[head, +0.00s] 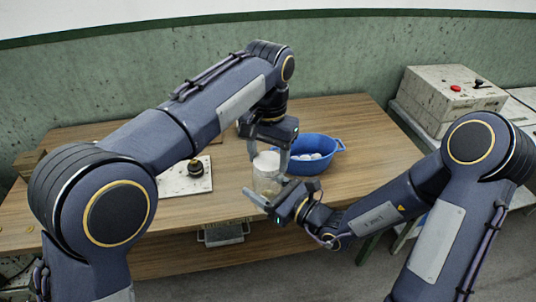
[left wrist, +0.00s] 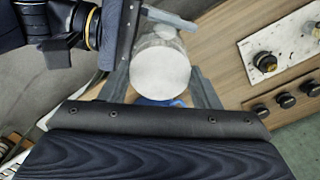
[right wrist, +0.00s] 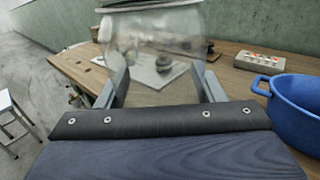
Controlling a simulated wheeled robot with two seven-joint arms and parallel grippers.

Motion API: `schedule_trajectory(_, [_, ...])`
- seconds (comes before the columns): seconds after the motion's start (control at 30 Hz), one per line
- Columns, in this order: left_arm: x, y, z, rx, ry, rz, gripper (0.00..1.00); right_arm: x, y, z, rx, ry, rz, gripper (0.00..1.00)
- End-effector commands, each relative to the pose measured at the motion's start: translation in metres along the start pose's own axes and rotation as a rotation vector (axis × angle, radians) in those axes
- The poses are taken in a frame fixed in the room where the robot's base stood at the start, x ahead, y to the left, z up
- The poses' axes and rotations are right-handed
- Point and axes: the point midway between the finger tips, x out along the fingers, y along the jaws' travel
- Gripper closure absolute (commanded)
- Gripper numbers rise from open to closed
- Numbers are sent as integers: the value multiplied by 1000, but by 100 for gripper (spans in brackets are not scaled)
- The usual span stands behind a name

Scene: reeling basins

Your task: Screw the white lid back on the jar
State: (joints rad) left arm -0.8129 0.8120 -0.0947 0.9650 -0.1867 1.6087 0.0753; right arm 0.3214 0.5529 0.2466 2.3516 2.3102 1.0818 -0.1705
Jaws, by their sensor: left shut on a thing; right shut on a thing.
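The clear jar (head: 266,184) stands upright near the front edge of the wooden table, with the white lid (head: 267,160) at its top. My left gripper (head: 268,157) comes from above and is shut on the lid, whose round white top (left wrist: 160,72) fills the space between the fingers in the left wrist view. My right gripper (head: 268,196) is shut on the jar's body from the front right. The see-through jar wall (right wrist: 155,38) shows between its fingers in the right wrist view. Whether the lid's thread is engaged cannot be told.
A blue basin (head: 333,146) with white round pieces stands close behind and right of the jar. A pale panel with a dark knob (head: 195,168) lies to the left. A grey box with a red button (head: 450,98) stands at the right. The table's right part is clear.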

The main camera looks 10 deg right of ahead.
Motion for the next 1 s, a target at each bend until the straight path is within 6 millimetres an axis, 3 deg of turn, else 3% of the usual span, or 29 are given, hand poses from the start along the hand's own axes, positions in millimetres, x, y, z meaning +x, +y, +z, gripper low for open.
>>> schedule_trajectory(0.1, [0, -1, 0, 218, 0, 0, 71, 0, 0, 0, -1, -1, 1, 100])
schedule_trajectory(0.23, [0, 0, 0, 201, 0, -1, 71, 0, 0, 0, -1, -1, 1, 100])
schedule_trajectory(0.27, [0, 0, 0, 200, 0, -1, 42, 0, 0, 0, -1, -1, 1, 100])
schedule_trajectory(0.43, [0, 0, 0, 199, 0, -1, 22, 0, 0, 0, -1, -1, 0, 100])
schedule_trajectory(0.73, [-3, 0, 0, 197, 1, -1, 22, 0, 0, 0, 0, -1, 0, 100])
schedule_trajectory(1.0, [-37, 0, -1, 197, 3, 0, 22, 0, 0, 0, 0, -1, 0, 100])
